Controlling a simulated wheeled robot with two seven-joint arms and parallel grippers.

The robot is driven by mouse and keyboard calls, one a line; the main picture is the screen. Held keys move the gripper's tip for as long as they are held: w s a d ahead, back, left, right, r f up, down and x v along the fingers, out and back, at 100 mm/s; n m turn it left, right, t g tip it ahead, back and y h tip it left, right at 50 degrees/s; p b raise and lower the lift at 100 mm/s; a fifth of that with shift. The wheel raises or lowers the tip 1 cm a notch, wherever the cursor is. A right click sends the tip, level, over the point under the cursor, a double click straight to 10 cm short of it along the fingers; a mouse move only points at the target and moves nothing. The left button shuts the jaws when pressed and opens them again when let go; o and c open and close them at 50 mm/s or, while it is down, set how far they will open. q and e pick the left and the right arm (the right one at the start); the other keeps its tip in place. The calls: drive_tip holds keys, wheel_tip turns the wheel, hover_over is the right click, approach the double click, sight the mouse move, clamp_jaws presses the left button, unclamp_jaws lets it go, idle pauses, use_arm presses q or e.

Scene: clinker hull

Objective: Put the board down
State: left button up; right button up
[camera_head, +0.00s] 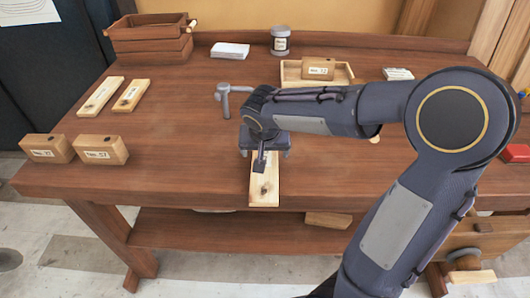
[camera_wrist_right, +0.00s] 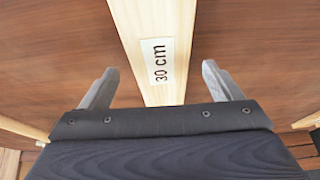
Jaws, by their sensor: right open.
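A pale wooden board (camera_head: 264,190) lies flat at the front middle of the brown workbench (camera_head: 180,150), its near end at about the front edge. In the right wrist view the board (camera_wrist_right: 152,25) carries a "30 cm" label. My right gripper (camera_head: 265,158) is over the board, pointing down. In the wrist view its fingers (camera_wrist_right: 160,75) stand apart on either side of the board, with a gap to each edge. The arm hides the board's far end in the head view. My left gripper is not in view.
Two pale boards (camera_head: 100,97) (camera_head: 131,95) and two labelled blocks (camera_head: 47,148) (camera_head: 101,149) lie at left. A wooden tray (camera_head: 290,75), a jar (camera_head: 280,41) and a crate (camera_head: 150,43) are at the back. The left middle is clear.

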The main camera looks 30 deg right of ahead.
drive_tip(key=v, duration=0.9)
drive_tip(key=s+a+f+n+t+y, duration=0.1)
drive_tip(key=s+a+f+n+y, duration=0.1)
drive_tip(key=s, duration=0.7)
drive_tip(key=s+a+f+n+y, duration=0.2)
drive_tip(key=s+a+f+y, duration=0.1)
drive_tip(key=s, duration=0.6)
drive_tip(key=shift+s+f+n+t+y, duration=0.3)
drive_tip(key=shift+f+t+y, duration=0.1)
drive_tip(key=shift+y, duration=0.2)
